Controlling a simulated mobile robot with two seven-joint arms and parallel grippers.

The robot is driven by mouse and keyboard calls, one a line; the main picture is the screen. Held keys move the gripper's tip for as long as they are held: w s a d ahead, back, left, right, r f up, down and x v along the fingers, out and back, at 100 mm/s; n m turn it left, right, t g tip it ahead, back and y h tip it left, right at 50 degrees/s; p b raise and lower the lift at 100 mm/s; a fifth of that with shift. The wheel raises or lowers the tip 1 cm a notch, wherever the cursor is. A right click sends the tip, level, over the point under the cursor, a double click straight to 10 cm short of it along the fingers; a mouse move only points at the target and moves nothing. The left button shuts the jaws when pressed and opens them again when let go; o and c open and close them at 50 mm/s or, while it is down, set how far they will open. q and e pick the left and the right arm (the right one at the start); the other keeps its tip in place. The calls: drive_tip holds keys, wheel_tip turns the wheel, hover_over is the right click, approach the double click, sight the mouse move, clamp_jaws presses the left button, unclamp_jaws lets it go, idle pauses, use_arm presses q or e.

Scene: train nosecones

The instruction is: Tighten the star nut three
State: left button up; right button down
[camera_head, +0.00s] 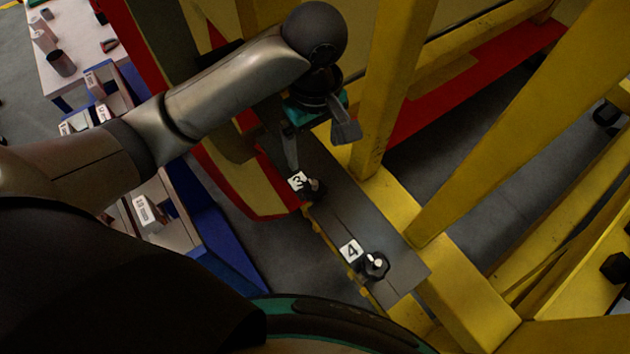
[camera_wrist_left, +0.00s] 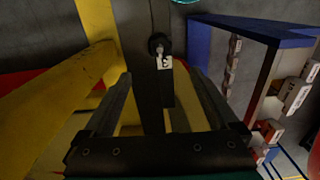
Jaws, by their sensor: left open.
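Star nut three (camera_head: 315,188) is a small black knob on a dark grey plate (camera_head: 338,200), beside a white label marked 3 (camera_head: 298,181). In the left wrist view the black nut (camera_wrist_left: 158,44) and its label (camera_wrist_left: 164,62) show beyond my fingers, near the line between them. My left gripper (camera_head: 318,146) is open and empty, with its fingers apart, up the plate from nut three. No contact with the nut shows. My right gripper is not in view.
Star nut four (camera_head: 376,265) with its label 4 (camera_head: 350,250) is lower on the same plate. Yellow beams (camera_head: 390,90) rise close to the right of my gripper. A blue-framed rack (camera_head: 205,225) with labelled boxes and a white table (camera_head: 75,45) stand at the left.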

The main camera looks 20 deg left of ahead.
sight(315, 181)
use_arm(q)
wheel_tip(315, 181, down, 15)
drive_tip(key=shift+r, duration=0.1)
idle(0.3)
drive_tip(key=shift+c, duration=0.2)
drive_tip(key=c, duration=1.3)
